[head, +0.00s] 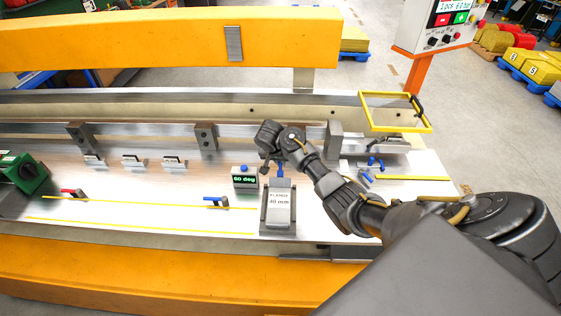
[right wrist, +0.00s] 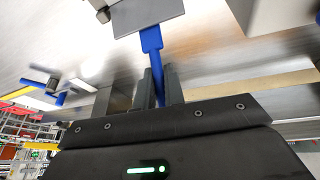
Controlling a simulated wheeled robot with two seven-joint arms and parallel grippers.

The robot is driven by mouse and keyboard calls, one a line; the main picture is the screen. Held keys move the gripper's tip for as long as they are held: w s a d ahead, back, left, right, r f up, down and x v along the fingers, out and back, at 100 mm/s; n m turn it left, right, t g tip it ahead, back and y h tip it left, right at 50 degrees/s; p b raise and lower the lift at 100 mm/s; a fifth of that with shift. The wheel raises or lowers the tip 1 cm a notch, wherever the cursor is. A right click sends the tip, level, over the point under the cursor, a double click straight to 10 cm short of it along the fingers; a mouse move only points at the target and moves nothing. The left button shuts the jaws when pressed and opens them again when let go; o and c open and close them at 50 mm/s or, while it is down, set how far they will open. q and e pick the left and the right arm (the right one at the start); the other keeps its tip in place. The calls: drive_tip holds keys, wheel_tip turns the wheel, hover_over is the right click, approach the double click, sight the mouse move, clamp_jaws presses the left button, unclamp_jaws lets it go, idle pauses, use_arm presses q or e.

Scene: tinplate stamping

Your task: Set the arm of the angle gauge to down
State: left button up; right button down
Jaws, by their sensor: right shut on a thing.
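A small gauge box (head: 245,179) with a green "60 deg" display and a blue knob stands on the bench in the head view. Just right of it is a grey block labelled "FLANGE 30 mm" (head: 281,209). My right gripper (head: 279,164) is just behind that block, shut on a blue handle (head: 281,170). In the right wrist view the blue handle (right wrist: 152,42) runs from between my fingers (right wrist: 158,88) to a grey plate (right wrist: 146,14). Which part is the gauge's arm I cannot tell for sure. My left gripper is not in view.
A red lever (head: 75,193) and a blue lever (head: 217,202) sit on the bench to the left. More blue levers (head: 375,163) and a yellow frame (head: 366,127) are at the right. A steel rail with dark blocks (head: 206,137) runs behind. The bench's front left is mostly clear.

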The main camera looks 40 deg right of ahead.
drive_tip(key=shift+w, duration=0.1)
idle(0.3)
drive_tip(key=shift+w+d+f+g+y, duration=0.3)
drive_tip(key=shift+w+f+g+y, duration=0.15)
drive_tip(key=shift+g+y, duration=0.2)
drive_tip(key=f+g+b, duration=0.1)
drive_tip(key=b, duration=0.1)
drive_tip(key=w+d+f+g+y+b, duration=0.1)
drive_tip(key=b, duration=0.1)
drive_tip(key=shift+f+y, duration=0.25)
drive_tip(key=shift+f, duration=0.1)
drive_tip(key=g+b, duration=0.1)
drive_tip(key=b, duration=0.3)
drive_tip(key=f+g+y+b, duration=0.1)
drive_tip(key=b, duration=0.3)
drive_tip(key=shift+w+d+f+n, duration=0.2)
drive_tip(key=shift+w+d+n, duration=0.05)
drive_tip(key=shift+w+n, duration=0.1)
drive_tip(key=shift+r+b, duration=0.1)
drive_tip(key=shift+b, duration=0.7)
drive_tip(key=c, duration=1.5)
unclamp_jaws()
drive_tip(key=shift+r, duration=0.1)
